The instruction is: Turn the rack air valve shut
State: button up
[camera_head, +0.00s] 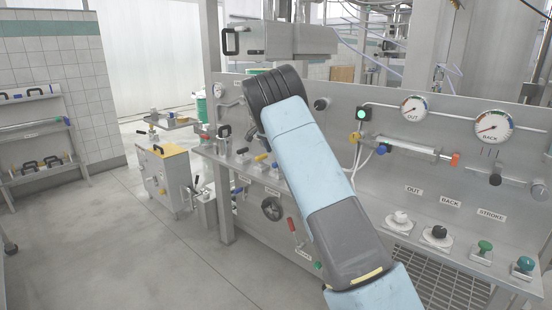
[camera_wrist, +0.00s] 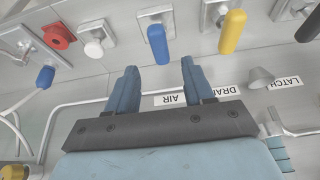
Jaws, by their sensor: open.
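The rack air valve is a blue lever (camera_wrist: 158,44) on a pale mount at the top of the wrist view. The lever points down in that picture, toward the upside-down AIR label (camera_wrist: 177,99). My gripper (camera_wrist: 160,72) is open and empty, with blue fingers spread apart. In the picture, the lever's end lies between the two fingertips, with a gap visible on either side. I cannot tell the depth between them.
A yellow lever (camera_wrist: 232,31) stands just right of the blue one in the wrist view, with a white knob (camera_wrist: 94,49) and a red knob (camera_wrist: 59,36) to its left. A grey conical part (camera_wrist: 261,77) sticks out near the right finger.

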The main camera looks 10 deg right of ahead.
jog(key=v, duration=0.7)
jog(key=shift+s+r, duration=0.1)
jog(key=s+d+r+n+y, duration=0.1)
jog(key=s+d+r+n, duration=0.1)
jog(key=s+r, duration=0.5)
jog(key=s+d+r+n+t+y, duration=0.1)
jog(key=s+d+r, duration=0.15)
jog(key=s, duration=0.95)
jog(key=s+d+r+n+y, duration=0.1)
jog(key=s+d+r+n, duration=0.1)
jog(key=s+r, duration=0.5)
jog(key=s+a+f+n+t, duration=0.1)
jog(key=s+f+n, duration=0.2)
jog(key=s, duration=1.4)
jog(key=s+a+f+n+t, duration=0.1)
jog(key=s+f, duration=0.4)
jog(key=s, duration=1.2)
jog(key=shift+a+n+y, duration=0.3)
jog(key=shift+a+n, duration=0.45)
jog(key=shift+n, duration=0.25)
